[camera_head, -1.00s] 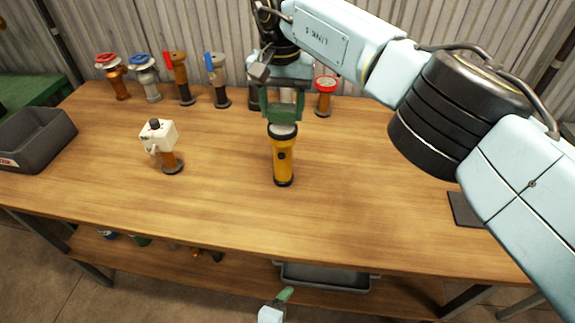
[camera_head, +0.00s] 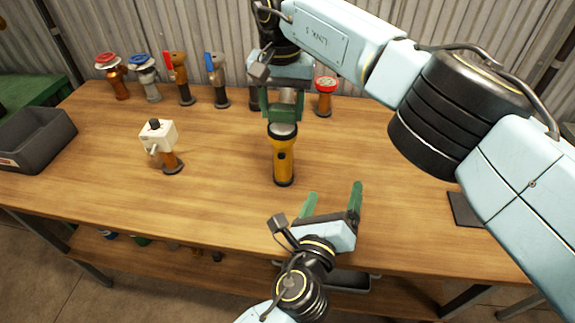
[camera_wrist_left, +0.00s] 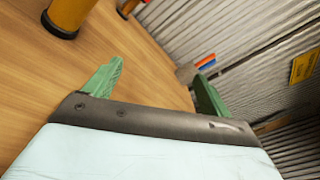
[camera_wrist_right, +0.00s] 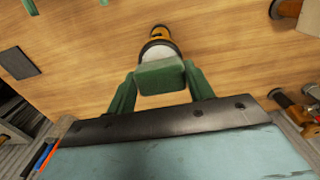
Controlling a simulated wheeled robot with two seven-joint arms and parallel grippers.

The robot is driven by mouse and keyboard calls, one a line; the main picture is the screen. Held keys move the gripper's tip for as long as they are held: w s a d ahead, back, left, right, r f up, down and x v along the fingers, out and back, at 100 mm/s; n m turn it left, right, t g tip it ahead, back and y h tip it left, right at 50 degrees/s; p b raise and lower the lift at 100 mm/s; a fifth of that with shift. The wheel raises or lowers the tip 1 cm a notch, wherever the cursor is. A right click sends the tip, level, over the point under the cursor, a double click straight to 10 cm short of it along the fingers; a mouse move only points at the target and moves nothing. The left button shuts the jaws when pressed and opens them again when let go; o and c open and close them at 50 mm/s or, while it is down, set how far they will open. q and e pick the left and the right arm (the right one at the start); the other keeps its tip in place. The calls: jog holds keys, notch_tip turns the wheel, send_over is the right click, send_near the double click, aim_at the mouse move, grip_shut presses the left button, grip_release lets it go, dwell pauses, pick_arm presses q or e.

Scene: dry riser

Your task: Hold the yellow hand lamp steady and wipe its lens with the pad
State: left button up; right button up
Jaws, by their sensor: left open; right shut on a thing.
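The yellow hand lamp (camera_head: 283,160) stands upright on the workbench, its pale lens (camera_head: 283,130) facing up. My right gripper (camera_head: 282,113) is directly above it, shut on the pad, a green block (camera_wrist_right: 160,77) between its fingers. The pad covers part of the lens in the right wrist view; I cannot tell whether they touch. My left gripper (camera_head: 332,198) is open and empty, over the front of the bench, to the right of and nearer than the lamp. The lamp's lower end also shows in the left wrist view (camera_wrist_left: 68,14), beyond the left fingers.
Several valves with red or blue handles (camera_head: 145,75) stand along the back of the workbench (camera_head: 220,200). A white box on a brown stand (camera_head: 160,140) is left of the lamp. A grey bin (camera_head: 35,140) is far left and a dark flat plate (camera_head: 465,210) far right.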

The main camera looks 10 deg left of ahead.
aim_at(282, 127)
pick_arm(q)
jog(key=w+a+r+m+y, duration=0.3)
jog(key=a+r+y, duration=0.1)
jog(key=a+y, duration=0.45)
jog(key=shift+h, duration=0.25)
jog(key=x, duration=1.2)
jog(key=shift+a+r, duration=0.2)
jog(key=shift+r, duration=0.05)
jog(key=c, duration=1.3)
jog(key=shift+o, duration=0.2)
